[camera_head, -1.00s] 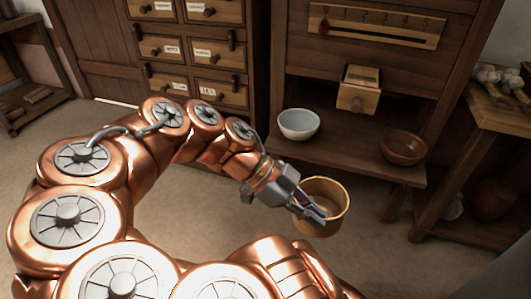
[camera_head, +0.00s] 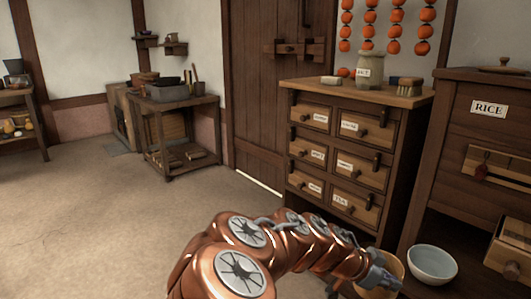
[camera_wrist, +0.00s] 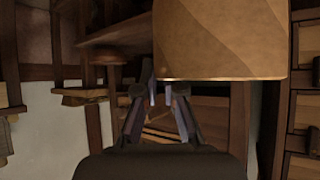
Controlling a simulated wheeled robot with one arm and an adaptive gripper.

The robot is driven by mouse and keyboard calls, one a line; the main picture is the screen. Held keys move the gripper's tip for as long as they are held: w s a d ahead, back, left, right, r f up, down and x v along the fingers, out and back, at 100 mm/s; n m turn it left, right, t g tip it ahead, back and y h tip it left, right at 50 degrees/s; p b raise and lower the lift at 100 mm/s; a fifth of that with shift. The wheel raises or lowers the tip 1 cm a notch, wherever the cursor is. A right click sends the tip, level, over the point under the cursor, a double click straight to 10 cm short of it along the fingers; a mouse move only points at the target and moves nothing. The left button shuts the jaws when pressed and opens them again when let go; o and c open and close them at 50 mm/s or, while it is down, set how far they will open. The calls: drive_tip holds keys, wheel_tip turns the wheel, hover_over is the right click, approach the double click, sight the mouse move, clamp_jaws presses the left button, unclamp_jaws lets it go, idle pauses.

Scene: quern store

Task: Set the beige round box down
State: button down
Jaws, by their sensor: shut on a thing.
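The beige round box (camera_head: 394,268) is at the lower right of the head view, an open round tub with a tan wall. My gripper (camera_head: 382,279) is shut on its rim and covers part of it; the picture's bottom edge is close below. In the wrist view the box (camera_wrist: 222,40) fills the upper right, its smooth tan wall close to the camera. My gripper's dark fingers (camera_wrist: 166,95) reach up to the box's lower left edge there. The box is held off the floor.
A pale blue bowl (camera_head: 432,264) stands on the rice cabinet's shelf, just right of the box. The rice cabinet (camera_head: 470,135) and a labelled drawer chest (camera_head: 315,140) line the right side. A side table (camera_head: 180,103) stands farther back. The floor (camera_head: 110,220) at left is clear.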

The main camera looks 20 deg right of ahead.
drive_tip(key=w+a+f+n+t+y+p, duration=0.1)
drive_tip(key=w+a+n+t+p, duration=0.25)
drive_tip(key=w, duration=0.65)
drive_tip(key=w+a+n+t+y, duration=0.1)
drive_tip(key=w+a+n+t, duration=0.2)
drive_tip(key=w+n+t, duration=0.55)
drive_tip(key=w+a+r+n+t+y+p, duration=0.15)
drive_tip(key=w+a+n+y, duration=0.25)
drive_tip(key=w+a, duration=0.6)
drive_tip(key=w+a+n+g+y+p, duration=0.1)
drive_tip(key=w+a+n+y+p, duration=0.3)
drive_tip(key=w+a, duration=0.55)
drive_tip(key=s+r+p, duration=0.3)
drive_tip(key=r+p, duration=1.5)
drive_tip(key=r, duration=0.2)
drive_tip(key=s+a+r+p, duration=0.1)
drive_tip(key=s+r+p, duration=0.3)
drive_tip(key=r+p, duration=1.4)
wheel_tip(320, 180, up, 2)
drive_tip(key=shift+r+n, duration=0.2)
drive_tip(key=shift+n, duration=0.1)
drive_tip(key=shift+s+a+t, duration=0.1)
drive_tip(key=shift+t, duration=0.15)
